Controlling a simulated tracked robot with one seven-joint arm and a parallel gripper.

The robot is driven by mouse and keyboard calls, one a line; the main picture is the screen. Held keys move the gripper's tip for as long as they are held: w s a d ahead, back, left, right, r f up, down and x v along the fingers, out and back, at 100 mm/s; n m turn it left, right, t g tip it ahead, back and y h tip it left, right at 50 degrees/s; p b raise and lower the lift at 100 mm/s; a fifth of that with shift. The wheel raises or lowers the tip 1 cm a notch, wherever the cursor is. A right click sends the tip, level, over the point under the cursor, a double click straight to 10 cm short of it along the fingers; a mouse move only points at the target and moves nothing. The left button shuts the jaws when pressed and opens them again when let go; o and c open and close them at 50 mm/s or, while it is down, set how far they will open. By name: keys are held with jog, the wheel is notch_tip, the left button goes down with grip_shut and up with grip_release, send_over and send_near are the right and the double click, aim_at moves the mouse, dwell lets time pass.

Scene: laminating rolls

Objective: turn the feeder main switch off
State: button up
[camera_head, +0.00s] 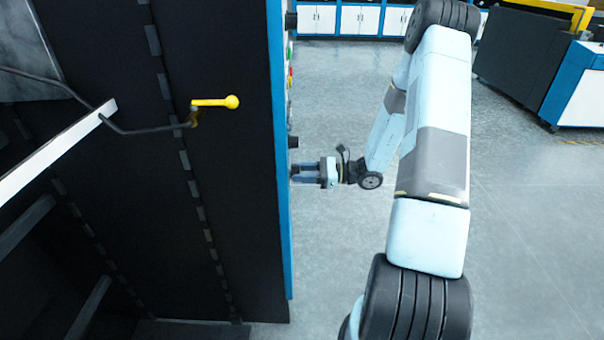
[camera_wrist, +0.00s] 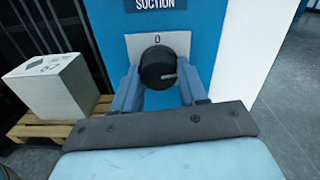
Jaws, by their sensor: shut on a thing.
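My gripper (camera_head: 294,171) reaches the blue control face (camera_head: 285,230) of the dark machine from the right. In the wrist view my gripper (camera_wrist: 158,80) has one finger on each side of a black rotary knob (camera_wrist: 156,62) and is shut on it. The knob sits on a pale plate (camera_wrist: 182,42) marked "0" above it. A light pointer mark on the knob faces right. A sign reading "SUCTION" (camera_wrist: 155,4) is above the plate; I cannot tell whether it names this knob. The plate's lower part is hidden.
A black knob (camera_head: 293,142) sticks out just above my gripper in the head view. A yellow-handled crank (camera_head: 215,102) is on the machine's dark side. A pale box (camera_wrist: 55,88) stands on a wooden pallet (camera_wrist: 55,128). Grey floor (camera_head: 330,270) lies open below my arm.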

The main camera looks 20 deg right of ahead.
jog(key=shift+d+n, duration=0.1)
jog(key=shift+n, duration=8.1)
jog(key=shift+f, duration=0.1)
jog(key=o, duration=1)
jog(key=shift+o, duration=0.2)
jog(key=shift+d, duration=0.1)
jog(key=v, duration=1.3)
jog(key=shift+d, duration=0.25)
